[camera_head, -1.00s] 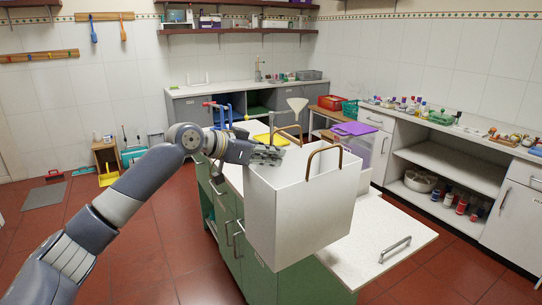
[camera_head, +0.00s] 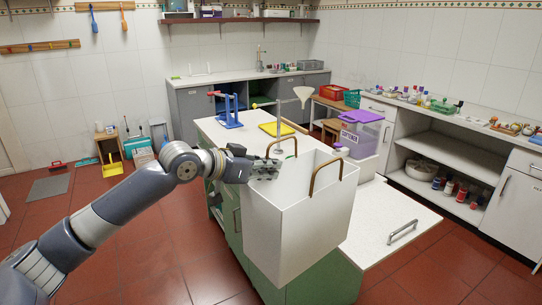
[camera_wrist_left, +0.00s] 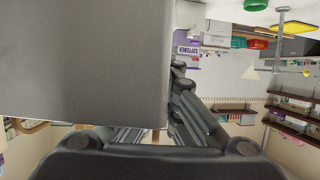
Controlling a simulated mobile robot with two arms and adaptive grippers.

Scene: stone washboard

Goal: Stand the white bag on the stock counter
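The white bag (camera_head: 300,222) is a tall open-topped box shape with two brown loop handles, slightly tilted in the head view. It hangs in front of the near end of the white-topped green island (camera_head: 205,125), hiding part of it. My left gripper (camera_head: 265,168) is at the bag's upper left rim, by the rear handle, and appears shut on it. In the left wrist view the bag's grey-looking side (camera_wrist_left: 80,65) fills the left, with the fingers (camera_wrist_left: 165,130) beside it and a small brown piece between them. Which counter is the stock counter, I cannot tell. My right gripper is out of view.
A blue stand (camera_head: 230,118), yellow tray (camera_head: 277,129) and purple-lidded box (camera_head: 360,132) are on or by the island. A white drawer-like top (camera_head: 385,222) projects at right. The right wall counter (camera_head: 460,118) holds many small items. A grey sink counter (camera_head: 215,82) stands behind.

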